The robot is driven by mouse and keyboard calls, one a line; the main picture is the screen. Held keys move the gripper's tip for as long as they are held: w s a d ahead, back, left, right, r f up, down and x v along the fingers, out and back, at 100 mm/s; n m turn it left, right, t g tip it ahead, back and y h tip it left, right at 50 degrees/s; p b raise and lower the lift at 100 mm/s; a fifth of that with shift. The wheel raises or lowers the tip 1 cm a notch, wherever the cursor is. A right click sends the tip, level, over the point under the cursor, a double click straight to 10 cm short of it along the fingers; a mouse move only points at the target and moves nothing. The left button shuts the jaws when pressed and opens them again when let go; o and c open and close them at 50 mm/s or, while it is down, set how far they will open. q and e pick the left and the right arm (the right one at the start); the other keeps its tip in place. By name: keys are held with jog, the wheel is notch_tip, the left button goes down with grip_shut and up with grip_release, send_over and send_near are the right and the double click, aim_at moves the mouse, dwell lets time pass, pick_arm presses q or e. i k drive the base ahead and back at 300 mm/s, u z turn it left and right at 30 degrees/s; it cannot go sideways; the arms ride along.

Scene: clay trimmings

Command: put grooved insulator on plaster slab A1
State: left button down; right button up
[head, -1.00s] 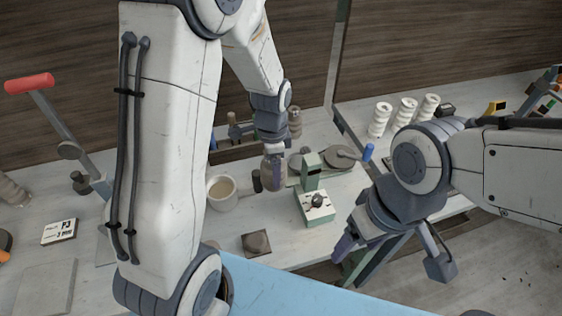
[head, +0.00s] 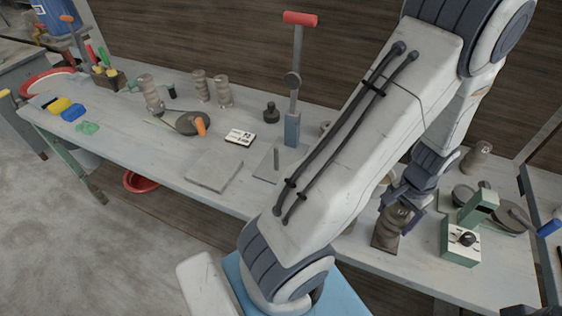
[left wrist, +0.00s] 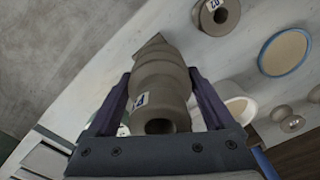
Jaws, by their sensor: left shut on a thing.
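My left gripper (head: 398,212) is shut on a grey-brown grooved insulator (head: 392,222) at the right of the head view. In the left wrist view the insulator (left wrist: 160,92) sits between the two fingers, with a small label near its open end. A flat grey slab (head: 213,172) lies bare on the bench left of my left arm; I read no A1 mark on it. My left gripper is well to the right of both. My right gripper is not in view.
The press (head: 293,118) stands behind the slab. A P3 card (head: 239,137), a dark plate with an orange-handled tool (head: 196,124) and several insulators (head: 222,92) are nearby. A green device (head: 462,242) stands right of my gripper. The front bench edge left of the slab is clear.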

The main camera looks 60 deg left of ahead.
aim_at(213, 167)
jog(key=z, duration=1.8)
jog(key=k, duration=2)
jog(key=u, duration=1.8)
